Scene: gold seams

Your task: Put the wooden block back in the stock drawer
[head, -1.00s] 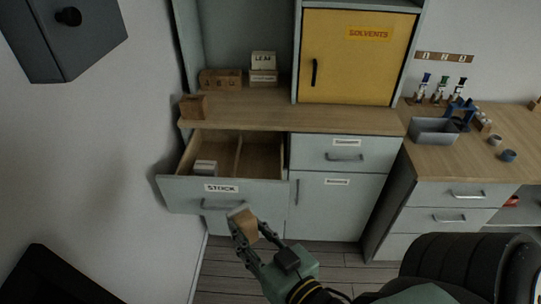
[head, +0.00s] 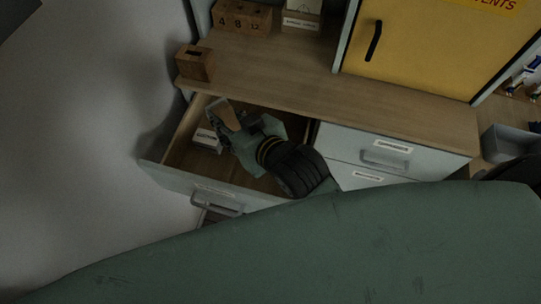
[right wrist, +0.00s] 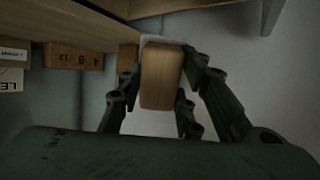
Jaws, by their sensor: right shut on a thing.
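The wooden block (head: 229,118) is tan and sits between the fingers of my right gripper (head: 227,113), which is shut on it. In the head view both are over the opening of the pulled-out stock drawer (head: 178,180); how high above its floor I cannot tell. In the right wrist view the block (right wrist: 161,78) is upright between the fingers of my right gripper (right wrist: 163,72). My forearm and hand hide part of the drawer's inside. My left gripper is not in view.
A small white box (head: 207,140) lies in the drawer's left part, close to the gripper. The wooden counter (head: 330,85) overhangs behind, with a slotted wooden box (head: 195,63) at its left end. A numbered box (head: 242,17) and a yellow cabinet (head: 425,50) stand farther back.

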